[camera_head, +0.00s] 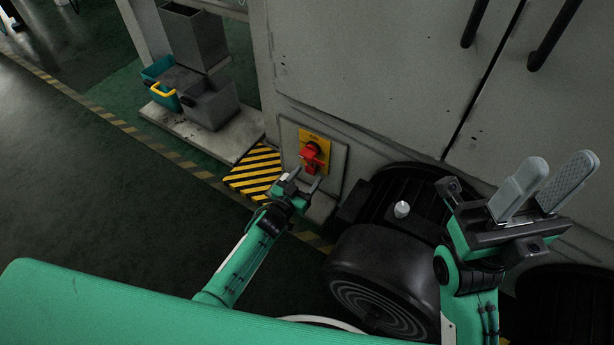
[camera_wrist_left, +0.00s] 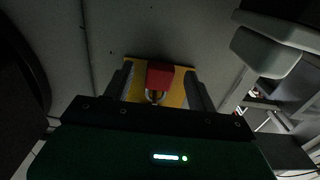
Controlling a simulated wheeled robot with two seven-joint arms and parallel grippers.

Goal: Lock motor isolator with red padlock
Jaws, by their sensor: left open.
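The motor isolator is a red switch (camera_head: 312,149) on a yellow plate (camera_head: 317,136), mounted on a grey panel low on the machine's wall. My left gripper (camera_head: 305,179) is open just in front of and below it. In the left wrist view, a red block (camera_wrist_left: 162,74) with a shiny metal part (camera_wrist_left: 154,96) under it shows between the two apart fingers, before the yellow plate (camera_wrist_left: 134,72). I cannot tell whether this block is the padlock or the switch handle, nor whether a finger touches it. My right gripper (camera_head: 562,163) is open and empty, raised at the right.
A dark round motor (camera_head: 375,270) with a small white knob on top (camera_head: 402,209) stands right of my left arm. A yellow-black striped floor patch (camera_head: 256,172) and grey bins (camera_head: 210,104) lie left of the isolator. The floor at the left is clear.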

